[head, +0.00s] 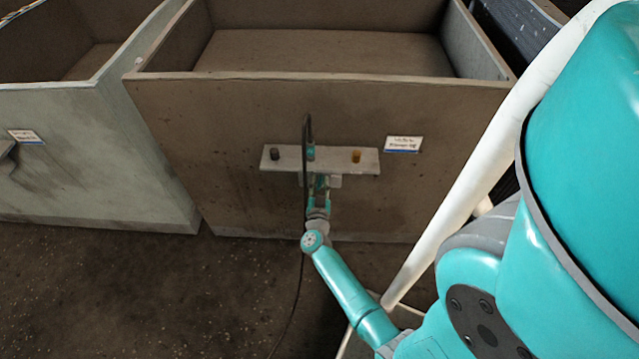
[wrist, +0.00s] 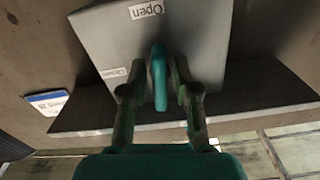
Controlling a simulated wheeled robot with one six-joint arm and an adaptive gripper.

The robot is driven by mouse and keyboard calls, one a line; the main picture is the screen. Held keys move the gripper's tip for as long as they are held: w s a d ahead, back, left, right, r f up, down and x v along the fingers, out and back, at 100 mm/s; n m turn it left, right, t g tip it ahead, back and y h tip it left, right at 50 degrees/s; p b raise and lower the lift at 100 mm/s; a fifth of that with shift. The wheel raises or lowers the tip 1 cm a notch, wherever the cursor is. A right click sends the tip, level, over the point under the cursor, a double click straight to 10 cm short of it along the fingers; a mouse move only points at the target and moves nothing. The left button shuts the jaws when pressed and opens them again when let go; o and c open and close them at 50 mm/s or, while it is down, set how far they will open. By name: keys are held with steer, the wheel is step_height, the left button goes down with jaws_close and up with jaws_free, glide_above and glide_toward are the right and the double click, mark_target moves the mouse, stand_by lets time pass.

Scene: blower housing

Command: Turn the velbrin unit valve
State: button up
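The valve's teal lever (wrist: 159,78) stands out from a grey plate (wrist: 205,35) in the wrist view. The plate carries an "Open" label (wrist: 146,10) and a second label (wrist: 115,73) that seems to read "Closed"; both appear upside down. My gripper (wrist: 160,72) has one finger on each side of the lever. The fingertips are close to it, but whether they touch it is unclear. In the head view my gripper (head: 319,185) is at the underside of the grey shelf (head: 335,160), and my own arm partly hides the valve there.
A dark fitting (head: 274,153) and an amber fitting (head: 356,156) sit on the shelf. A label card (head: 403,144) is on the brown housing wall (head: 220,130). A dark cable (head: 305,135) hangs down past the gripper. A grey-green bin (head: 90,150) stands at left.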

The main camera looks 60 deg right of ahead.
stand_by(0.3)
steer(key=v, duration=1.2)
stand_by(0.3)
steer(key=s+a+r+n+t+y, duration=0.2)
steer(key=s+a+r+n+y, duration=0.3)
steer(key=a, duration=0.5)
steer(key=s+a+r+n+t+y, duration=0.3)
steer(key=s+a+r+n+y, duration=0.2)
steer(key=s+a+r, duration=0.3)
steer(key=s+a+r+n+t+y, duration=0.3)
steer(key=s+a+r+n+y, duration=0.2)
steer(key=a+r, duration=0.4)
steer(key=s+a+y, duration=0.1)
steer(key=a, duration=0.1)
steer(key=shift+s+a+y, duration=0.25)
steer(key=shift+a+y, duration=0.05)
steer(key=shift+a, duration=0.05)
steer(key=shift+a, duration=0.1)
